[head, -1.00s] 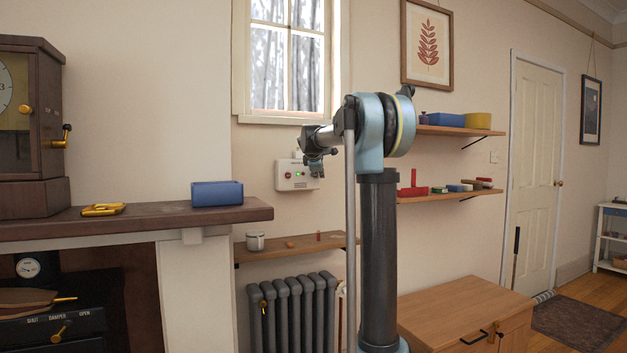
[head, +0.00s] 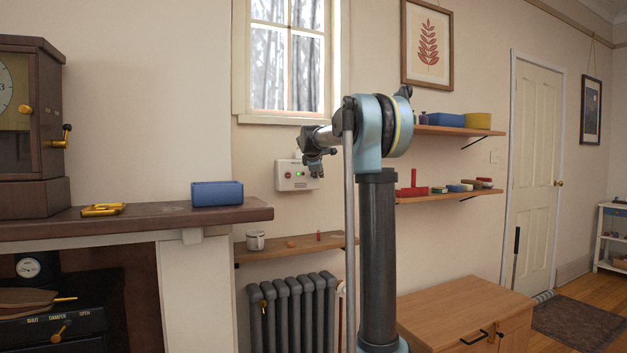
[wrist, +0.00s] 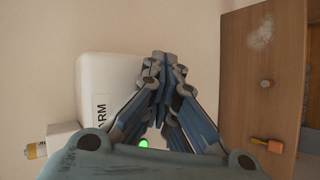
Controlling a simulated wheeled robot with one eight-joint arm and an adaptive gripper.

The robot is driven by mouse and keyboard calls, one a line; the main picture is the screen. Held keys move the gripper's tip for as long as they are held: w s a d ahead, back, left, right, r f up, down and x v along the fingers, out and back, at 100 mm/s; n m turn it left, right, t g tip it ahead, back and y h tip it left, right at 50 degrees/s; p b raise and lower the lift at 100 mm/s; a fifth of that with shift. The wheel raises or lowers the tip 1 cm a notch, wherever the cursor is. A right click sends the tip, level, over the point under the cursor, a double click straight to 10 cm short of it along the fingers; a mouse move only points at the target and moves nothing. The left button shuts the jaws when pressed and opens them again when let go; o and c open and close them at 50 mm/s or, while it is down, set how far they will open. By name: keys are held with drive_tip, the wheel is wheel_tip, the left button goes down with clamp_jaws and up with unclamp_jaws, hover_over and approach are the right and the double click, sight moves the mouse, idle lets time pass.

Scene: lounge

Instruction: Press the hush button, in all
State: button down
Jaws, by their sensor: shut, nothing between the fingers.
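The white alarm box (head: 297,176) is fixed to the wall below the window. Its front has a red spot (head: 288,174) and a small green light; I cannot tell which part is the hush button. In the wrist view the box (wrist: 105,85) shows the letters "ARM" at its edge, and a green light (wrist: 143,143) shows beside my fingers. My gripper (head: 318,172) is shut and empty, in front of the right part of the box. Its closed fingertips (wrist: 164,58) hide part of the box front. I cannot tell whether they touch it.
A mantel (head: 120,225) with a blue box (head: 217,193) is at left. A wooden cabinet (head: 455,310) is at lower right.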

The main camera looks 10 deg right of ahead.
drive_tip(key=shift+s+d, duration=0.25)
drive_tip(key=shift+s, duration=0.5)
drive_tip(key=shift+s, duration=0.1)
drive_tip(key=shift+s+d, duration=0.25)
drive_tip(key=shift+s, duration=0.5)
drive_tip(key=shift+s+d, duration=0.25)
drive_tip(key=shift+s, duration=0.55)
drive_tip(key=shift+s+d, duration=0.25)
drive_tip(key=shift+s, duration=0.5)
